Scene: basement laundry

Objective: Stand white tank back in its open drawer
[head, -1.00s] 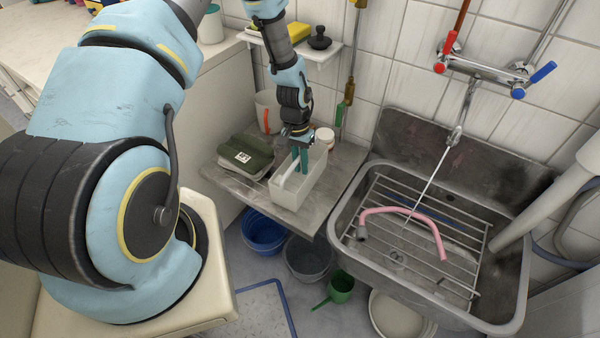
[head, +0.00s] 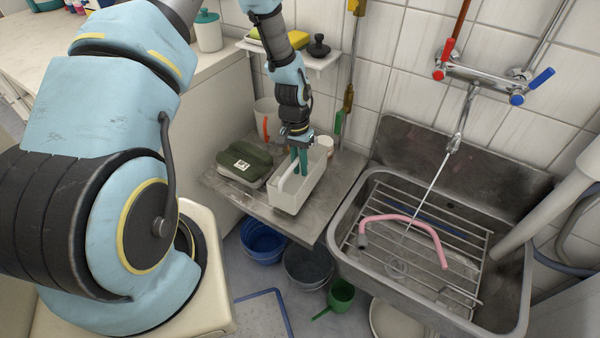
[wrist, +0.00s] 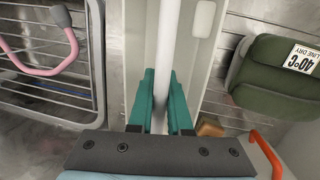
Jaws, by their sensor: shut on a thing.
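The white tank (head: 288,200) is an open-topped, narrow box with a bar-like handle. It is upright over the metal drainboard (head: 323,217) left of the sink; whether it rests on the board or hangs just above it I cannot tell. My gripper (head: 299,172) points down from above with its teal fingers shut on the tank's handle. In the wrist view the white handle (wrist: 168,42) runs between the fingers, beside the tank's pale wall (wrist: 204,45). I see no open drawer in either view.
A dark green labelled pack (head: 245,162) lies left of the tank. A white jug (head: 266,115) and small jar (head: 325,143) stand behind. The sink (head: 345,255) with rack and pink hose (head: 408,219) is at right. Buckets (head: 263,240) stand below.

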